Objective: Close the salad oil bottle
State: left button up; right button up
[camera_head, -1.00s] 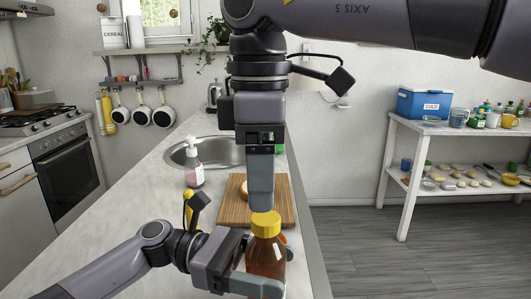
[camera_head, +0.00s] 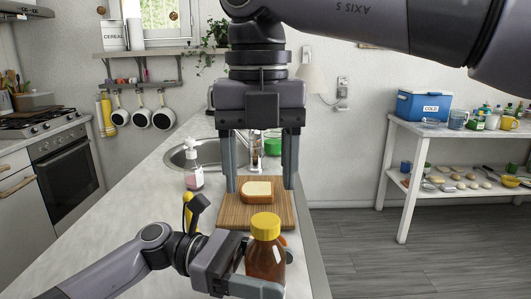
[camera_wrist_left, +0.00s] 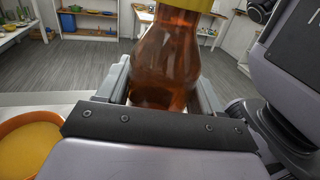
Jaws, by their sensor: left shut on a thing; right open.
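The salad oil bottle (camera_head: 264,262) is brown and see-through, upright at the front of the counter. Its yellow cap (camera_head: 265,226) sits on its top; I cannot tell how tight it is. My left gripper (camera_head: 268,284) is shut around the bottle's body. In the left wrist view the bottle (camera_wrist_left: 167,62) stands between the fingers, with the cap's lower edge (camera_wrist_left: 200,5) at the top of the picture. My right gripper (camera_head: 262,185) is open and empty, pointing down above and beyond the cap, with its fingers wide apart.
A wooden board (camera_head: 236,215) with a slice of bread (camera_head: 257,191) lies behind the bottle. A soap dispenser (camera_head: 194,172) stands by the sink (camera_head: 177,158). An orange bowl (camera_wrist_left: 30,150) is beside the left gripper. The counter's left part is clear.

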aim_at(266, 220)
jog(key=n, duration=0.5)
jog(key=shift+r, duration=0.2)
jog(key=n, duration=0.6)
jog(key=shift+d+r, duration=0.15)
jog(key=shift+r, duration=0.1)
jog(key=n, duration=0.4)
jog(key=shift+d+r+n, duration=0.1)
jog(key=shift+r+n, duration=0.05)
jog(key=shift+n, duration=0.25)
jog(key=n, duration=0.5)
jog(key=shift+w+d+r+n, duration=0.1)
jog(key=shift+r+n, duration=0.1)
jog(key=shift+n, duration=0.1)
jog(key=shift+f, duration=0.15)
jog(key=shift+f, duration=3.9)
jog(key=shift+c, duration=0.3)
